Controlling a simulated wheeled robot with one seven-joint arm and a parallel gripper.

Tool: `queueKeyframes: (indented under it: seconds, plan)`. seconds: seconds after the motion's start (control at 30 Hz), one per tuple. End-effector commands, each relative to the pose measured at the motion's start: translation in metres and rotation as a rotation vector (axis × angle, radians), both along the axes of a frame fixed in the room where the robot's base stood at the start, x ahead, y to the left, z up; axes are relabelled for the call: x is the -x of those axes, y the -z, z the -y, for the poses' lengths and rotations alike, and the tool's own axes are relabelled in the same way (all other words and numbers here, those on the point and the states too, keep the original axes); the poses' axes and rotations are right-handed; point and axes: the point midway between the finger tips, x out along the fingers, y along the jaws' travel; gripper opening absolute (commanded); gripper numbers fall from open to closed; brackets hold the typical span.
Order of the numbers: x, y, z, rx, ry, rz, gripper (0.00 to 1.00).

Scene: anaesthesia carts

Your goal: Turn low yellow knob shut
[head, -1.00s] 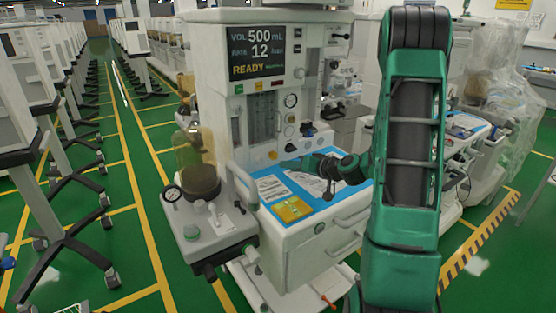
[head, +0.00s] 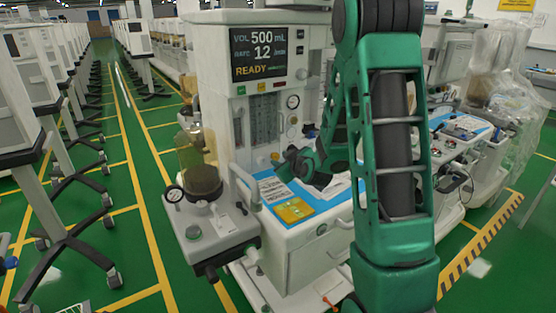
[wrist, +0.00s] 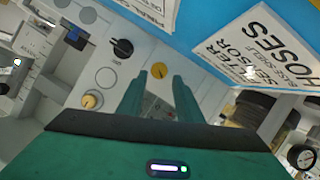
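The low yellow knob (head: 275,157) sits at the bottom of the machine's front panel, just above the blue worktop. In the wrist view the yellow knob (wrist: 160,70) shows beyond my fingertips, near the blue edge, with a dark mark across its face. My gripper (wrist: 157,88) is open and empty, its two green fingers spread and pointing toward the panel. The yellow knob lies apart from them, roughly in line with the gap. In the head view my gripper (head: 286,168) is beside the knob, partly hidden by my own arm.
A black knob (wrist: 122,48) and a cream-yellow knob (wrist: 90,101) are on the same panel. Printed sheets lie on the blue worktop (head: 322,206), with a yellow card (head: 294,210) at its front. A glass canister (head: 201,165) stands at the left.

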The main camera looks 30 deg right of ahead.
Motion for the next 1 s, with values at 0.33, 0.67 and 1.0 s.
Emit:
queueKeyframes:
  seconds: [0.33,0.67,1.0]
  plan:
    - [-0.039,0.015,0.007,-0.001,0.0,-0.001,0.32]
    - [-0.043,0.017,0.008,-0.001,0.001,-0.001,0.32]
    - [-0.042,0.017,0.015,-0.003,0.004,-0.001,0.02]
